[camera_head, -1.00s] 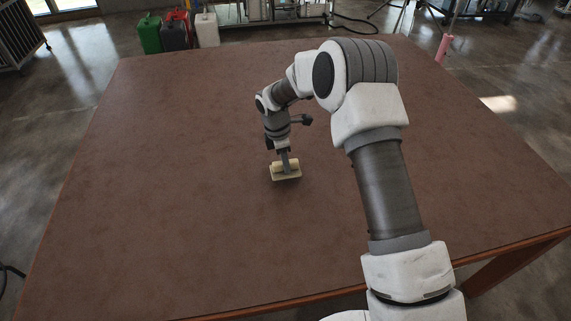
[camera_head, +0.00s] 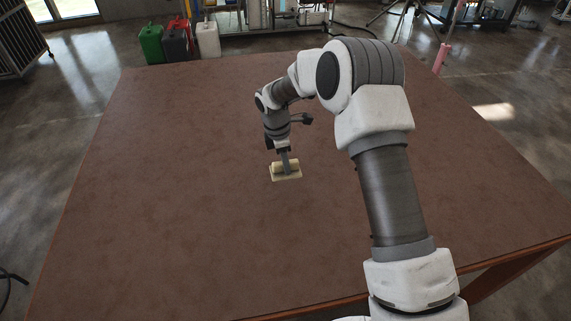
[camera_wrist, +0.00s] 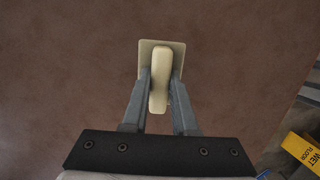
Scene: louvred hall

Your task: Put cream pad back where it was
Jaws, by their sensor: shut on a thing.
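The cream pad (camera_head: 287,177) has a flat square base and a raised rounded bar on top. It is at the middle of the brown table (camera_head: 190,210) in the head view, below my gripper (camera_head: 286,166). In the wrist view the pad (camera_wrist: 160,47) is at the upper middle, and my gripper (camera_wrist: 160,90) has one finger on each side of the bar, shut on it. Whether the base touches the table or hangs just above it I cannot tell.
The tabletop around the pad is bare on all sides. Green, dark and white canisters (camera_head: 207,40) stand on the floor beyond the far edge. A yellow wet-floor sign (camera_wrist: 300,150) shows at the lower right in the wrist view.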

